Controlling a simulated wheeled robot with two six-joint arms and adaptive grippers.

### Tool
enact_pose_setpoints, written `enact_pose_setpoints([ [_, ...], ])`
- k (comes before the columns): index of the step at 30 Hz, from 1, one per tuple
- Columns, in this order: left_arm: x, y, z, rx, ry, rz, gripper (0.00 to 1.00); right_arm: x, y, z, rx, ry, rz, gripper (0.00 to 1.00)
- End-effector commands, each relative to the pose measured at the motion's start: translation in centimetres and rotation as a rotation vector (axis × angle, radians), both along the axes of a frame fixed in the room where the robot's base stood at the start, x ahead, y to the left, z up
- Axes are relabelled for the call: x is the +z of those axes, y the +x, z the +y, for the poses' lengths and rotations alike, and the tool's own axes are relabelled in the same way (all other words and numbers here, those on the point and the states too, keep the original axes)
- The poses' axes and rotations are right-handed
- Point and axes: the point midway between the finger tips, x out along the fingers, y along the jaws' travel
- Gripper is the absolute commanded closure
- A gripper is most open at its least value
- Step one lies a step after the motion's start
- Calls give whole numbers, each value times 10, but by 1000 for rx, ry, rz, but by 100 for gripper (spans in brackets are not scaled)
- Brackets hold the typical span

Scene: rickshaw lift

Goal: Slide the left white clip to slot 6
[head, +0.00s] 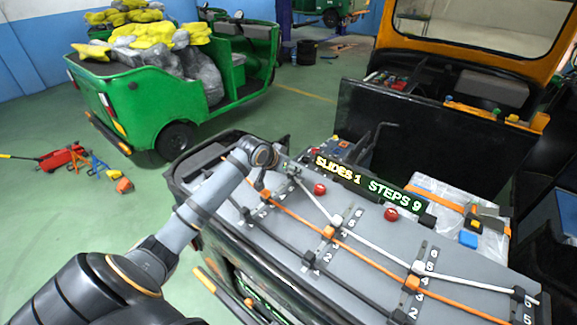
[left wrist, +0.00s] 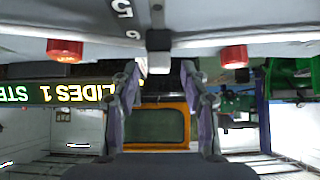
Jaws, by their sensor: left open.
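A grey panel (head: 300,215) carries white, orange and black rods running through clips on three numbered columns. The left white clip (left wrist: 158,62) shows in the left wrist view beneath a dark block, beside the printed 6. In the head view it is at the left end of the white rod (head: 315,200), mostly hidden by my arm. My left gripper (head: 282,164) is over this far end of the left column. In the left wrist view its two open fingers (left wrist: 159,75) stand on either side of the clip, with gaps visible. My right gripper is not in view.
Two red buttons (head: 320,189) (head: 391,214) stand on the panel near the white rod. A lit sign (head: 368,182) reads "SLIDES 1 STEPS 9" along the back. A middle orange clip (head: 328,231) and a right white clip (head: 418,267) sit on the other columns. A green rickshaw (head: 150,105) stands behind left.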

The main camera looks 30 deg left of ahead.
Motion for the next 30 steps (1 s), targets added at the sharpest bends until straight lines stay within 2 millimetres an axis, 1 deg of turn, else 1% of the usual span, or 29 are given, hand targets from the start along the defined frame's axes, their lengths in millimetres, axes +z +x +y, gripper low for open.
enact_pose_setpoints([
  [7, 31, -31, 4, -4, 11, 1, 55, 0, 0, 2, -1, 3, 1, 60],
  [12, 44, -44, 5, -1, 9, 0, 55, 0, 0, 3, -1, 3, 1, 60],
  [18, 49, -49, 3, -2, 1, 1, 55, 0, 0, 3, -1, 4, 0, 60],
  [30, 49, -49, 3, -1, 0, 0, 55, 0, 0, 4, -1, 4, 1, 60],
])
